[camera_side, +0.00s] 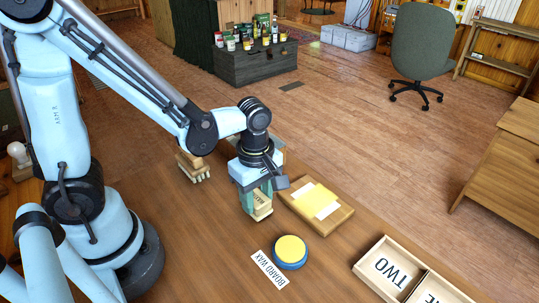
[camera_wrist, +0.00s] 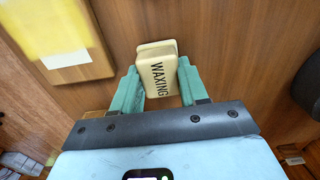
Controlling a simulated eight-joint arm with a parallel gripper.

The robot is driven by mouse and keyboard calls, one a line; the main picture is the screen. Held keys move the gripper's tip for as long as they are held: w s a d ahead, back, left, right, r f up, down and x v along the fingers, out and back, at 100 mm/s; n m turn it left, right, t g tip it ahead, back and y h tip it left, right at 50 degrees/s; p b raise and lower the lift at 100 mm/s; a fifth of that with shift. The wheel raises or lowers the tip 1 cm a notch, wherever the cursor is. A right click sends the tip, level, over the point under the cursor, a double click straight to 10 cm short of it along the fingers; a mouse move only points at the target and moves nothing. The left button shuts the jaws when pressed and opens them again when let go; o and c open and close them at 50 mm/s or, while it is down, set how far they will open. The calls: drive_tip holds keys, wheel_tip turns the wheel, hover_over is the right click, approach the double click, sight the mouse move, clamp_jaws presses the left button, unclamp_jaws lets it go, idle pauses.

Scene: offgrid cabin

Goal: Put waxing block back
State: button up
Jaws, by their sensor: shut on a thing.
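The waxing block (camera_side: 262,205) is a pale cream block held between the green fingers of my gripper (camera_side: 257,200). In the wrist view the block (camera_wrist: 158,70) shows the word WAXING, with a finger closed on each side of it. My gripper points down over the table, left of the wooden board. The block is low, near the table top; I cannot tell whether it touches the wood. The fingers hide part of it in the side view.
A wooden board (camera_side: 340,216) with a yellow piece and white sheet lies to the right. A yellow-topped blue tin (camera_side: 290,249) stands in front, beside a BOARD WAX label (camera_side: 268,270). A brush-like block (camera_side: 193,166) lies behind left. A compartmented tray (camera_side: 372,283) marked TWO is front right.

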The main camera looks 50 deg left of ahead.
drive_tip(key=shift+f, duration=0.2)
idle(0.6)
drive_tip(key=o, duration=1.4)
drive_tip(key=shift+c, duration=0.2)
drive_tip(key=shift+r, duration=6)
drive_tip(key=a+m+t, duration=0.1)
drive_tip(key=m+t, duration=0.1)
drive_tip(key=m, duration=0.4)
drive_tip(key=a+m+t, duration=0.2)
drive_tip(key=m, duration=0.4)
drive_tip(key=a+m+t, duration=0.2)
drive_tip(key=m+t, duration=0.1)
drive_tip(key=m, duration=0.3)
drive_tip(key=shift+w+a+r, duration=0.15)
drive_tip(key=shift+w+r, duration=0.05)
drive_tip(key=shift+w, duration=0.2)
